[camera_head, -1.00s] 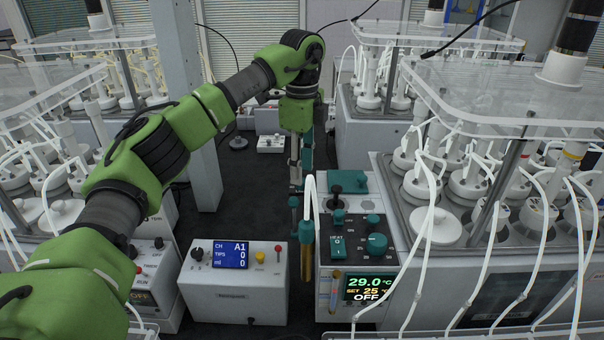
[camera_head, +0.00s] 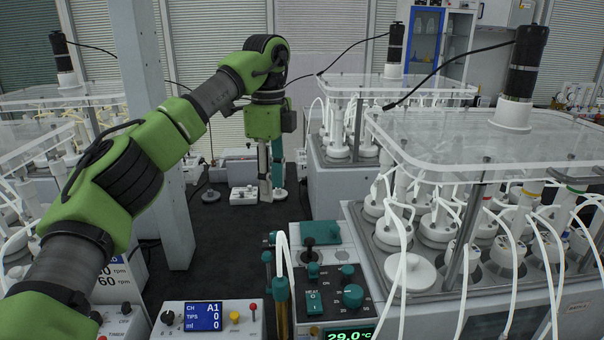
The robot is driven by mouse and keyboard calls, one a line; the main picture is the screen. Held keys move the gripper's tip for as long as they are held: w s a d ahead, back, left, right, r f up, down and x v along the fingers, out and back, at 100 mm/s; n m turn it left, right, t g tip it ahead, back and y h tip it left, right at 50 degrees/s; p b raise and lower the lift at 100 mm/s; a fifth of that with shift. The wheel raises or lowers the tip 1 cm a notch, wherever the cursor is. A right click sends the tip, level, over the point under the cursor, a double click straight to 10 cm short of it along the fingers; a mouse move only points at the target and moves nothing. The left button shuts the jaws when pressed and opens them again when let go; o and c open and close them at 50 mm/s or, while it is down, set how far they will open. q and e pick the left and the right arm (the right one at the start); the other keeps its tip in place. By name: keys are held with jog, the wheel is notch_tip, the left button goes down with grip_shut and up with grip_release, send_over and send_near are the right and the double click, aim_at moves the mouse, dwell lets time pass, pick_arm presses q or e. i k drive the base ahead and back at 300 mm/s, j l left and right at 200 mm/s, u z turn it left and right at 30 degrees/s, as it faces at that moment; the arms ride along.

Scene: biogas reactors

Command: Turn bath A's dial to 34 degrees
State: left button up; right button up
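A bath control panel (camera_head: 325,294) is at the bottom centre, beside a reactor bath (camera_head: 450,262). It carries a large teal dial (camera_head: 353,296), a smaller teal knob (camera_head: 347,270) above it, and a teal heat switch (camera_head: 314,302). The display (camera_head: 350,335) is cut off by the lower edge and reads 29.0 °C; no bath letter is legible. My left gripper (camera_head: 268,188) points down, further back in the picture than the dial and apart from it. Its narrow finger parts show, but their gap is unclear. My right gripper is not in view.
A control box (camera_head: 240,318) with a blue screen stands left of the panel. A teal-capped tube (camera_head: 281,300) and a white hose stand between them. A grey post (camera_head: 155,130) rises at left. Dark bench surface (camera_head: 225,230) is clear behind the box.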

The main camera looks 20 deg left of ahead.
aim_at(353, 294)
jog(key=k+l, duration=0.45)
jog(key=k, duration=0.15)
jog(key=k+l, duration=0.4)
jog(key=k, duration=0.2)
jog(key=k+l, duration=0.45)
jog(key=k, duration=0.15)
